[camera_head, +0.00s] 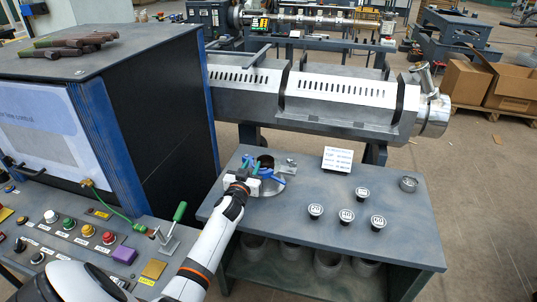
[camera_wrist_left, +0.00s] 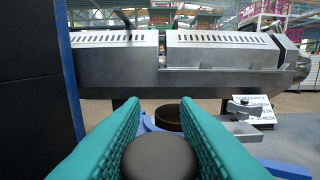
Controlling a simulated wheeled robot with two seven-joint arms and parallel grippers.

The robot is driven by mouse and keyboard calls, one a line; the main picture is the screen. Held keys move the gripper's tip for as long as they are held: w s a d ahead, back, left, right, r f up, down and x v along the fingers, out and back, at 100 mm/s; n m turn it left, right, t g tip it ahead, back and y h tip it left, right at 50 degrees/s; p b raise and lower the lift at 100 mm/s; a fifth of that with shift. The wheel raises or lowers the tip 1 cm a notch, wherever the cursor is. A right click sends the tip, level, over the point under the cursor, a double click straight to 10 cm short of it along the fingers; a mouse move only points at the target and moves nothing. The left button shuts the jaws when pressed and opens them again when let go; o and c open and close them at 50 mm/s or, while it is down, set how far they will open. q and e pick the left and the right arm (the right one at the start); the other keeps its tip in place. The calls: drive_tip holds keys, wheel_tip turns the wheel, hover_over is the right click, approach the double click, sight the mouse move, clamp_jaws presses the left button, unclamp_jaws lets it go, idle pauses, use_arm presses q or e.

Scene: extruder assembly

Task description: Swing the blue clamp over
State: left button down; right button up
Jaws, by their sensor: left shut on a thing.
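The blue clamp (camera_head: 279,180) is on the left part of the grey bench, around a round metal fixture (camera_head: 268,188). In the left wrist view, blue parts of the clamp (camera_wrist_left: 286,170) show beyond and beside the fingers. My left gripper (camera_head: 252,168) reaches over it from the left. Its teal fingers (camera_wrist_left: 160,135) are closed on a dark round knob (camera_wrist_left: 160,158), which appears to belong to the clamp. The fingers and wrist hide much of the clamp, so its exact swing angle cannot be told. My right gripper is not in view.
The extruder barrel (camera_head: 335,95) runs behind. A control panel (camera_head: 85,230) with a green-handled lever (camera_head: 179,212) stands at left.

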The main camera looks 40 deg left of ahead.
use_arm(q)
drive_tip(key=shift+s+a+m+t+h+p, duration=0.2)
drive_tip(key=shift+m+t+h+p, duration=0.1)
drive_tip(key=shift+m+h+p, duration=0.3)
drive_tip(key=shift+s+a+m+t+h+p, duration=0.15)
drive_tip(key=shift+s+a+m+h+p, duration=0.25)
drive_tip(key=shift+h, duration=0.45)
drive_tip(key=shift+s+a+m+t+h+p, duration=0.15)
drive_tip(key=shift+s+a+m+h+p, duration=0.2)
drive_tip(key=shift+m+h, duration=0.4)
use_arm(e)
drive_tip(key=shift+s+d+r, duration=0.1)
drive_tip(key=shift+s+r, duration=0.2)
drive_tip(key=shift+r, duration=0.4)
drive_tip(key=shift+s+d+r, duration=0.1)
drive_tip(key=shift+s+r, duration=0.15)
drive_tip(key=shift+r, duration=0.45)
use_arm(q)
drive_tip(key=shift+w, duration=0.1)
drive_tip(key=c, duration=1.1)
unclamp_jaws()
drive_tip(key=shift+a, duration=0.15)
drive_tip(key=s, duration=0.7)
drive_tip(key=shift+s+d, duration=0.25)
drive_tip(key=shift+d, duration=0.15)
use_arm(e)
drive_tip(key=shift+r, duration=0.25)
